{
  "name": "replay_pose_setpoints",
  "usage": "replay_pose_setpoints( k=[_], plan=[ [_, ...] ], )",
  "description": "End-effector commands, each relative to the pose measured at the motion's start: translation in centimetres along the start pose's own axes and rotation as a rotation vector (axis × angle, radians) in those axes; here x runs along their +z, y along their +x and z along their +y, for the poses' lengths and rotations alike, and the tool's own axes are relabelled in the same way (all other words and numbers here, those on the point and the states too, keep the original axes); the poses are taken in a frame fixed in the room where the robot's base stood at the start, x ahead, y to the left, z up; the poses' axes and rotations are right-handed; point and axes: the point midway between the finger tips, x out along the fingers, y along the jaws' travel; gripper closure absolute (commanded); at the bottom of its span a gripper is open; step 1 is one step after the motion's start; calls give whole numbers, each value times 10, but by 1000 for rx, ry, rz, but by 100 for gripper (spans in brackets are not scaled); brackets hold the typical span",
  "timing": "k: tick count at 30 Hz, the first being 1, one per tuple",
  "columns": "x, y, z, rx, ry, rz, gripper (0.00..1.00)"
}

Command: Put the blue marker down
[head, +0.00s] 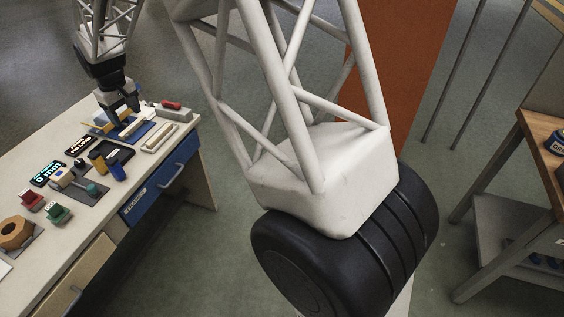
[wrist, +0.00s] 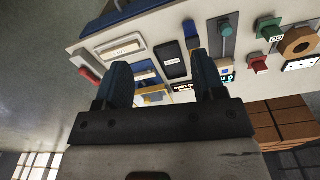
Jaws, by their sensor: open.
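My gripper (head: 122,108) is over the far part of the desk, above a blue mat. In the wrist view its two dark fingers (wrist: 163,80) are spread apart with nothing held between them. A blue upright piece, which looks like the blue marker (head: 117,172), stands at the near edge of a black tray (head: 120,154), apart from my gripper. It also shows in the wrist view (wrist: 190,29), beyond the fingertips. The black tray (wrist: 172,60) shows there between the fingers, with a pale label on it. The right finger hides part of the desk beside the tray.
A yellow piece (head: 97,160) stands beside the blue one. Red-topped (head: 171,105) and pale blocks lie at the desk's far right end. A grey plate with a green knob (head: 92,189), red and green stamps and a brown hexagonal nut (head: 15,232) crowd the near side.

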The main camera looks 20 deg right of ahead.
Motion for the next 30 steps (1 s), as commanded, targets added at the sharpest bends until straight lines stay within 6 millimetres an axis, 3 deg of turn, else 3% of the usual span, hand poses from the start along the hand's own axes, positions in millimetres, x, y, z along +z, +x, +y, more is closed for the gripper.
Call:
replay_pose_setpoints(
  k=[3,15,30],
  plan=[
    [31,-23,10,4,36,11,37],
    [134,-84,32,18,154,45,37],
    [266,-129,37,36,301,85,37]
  ],
)
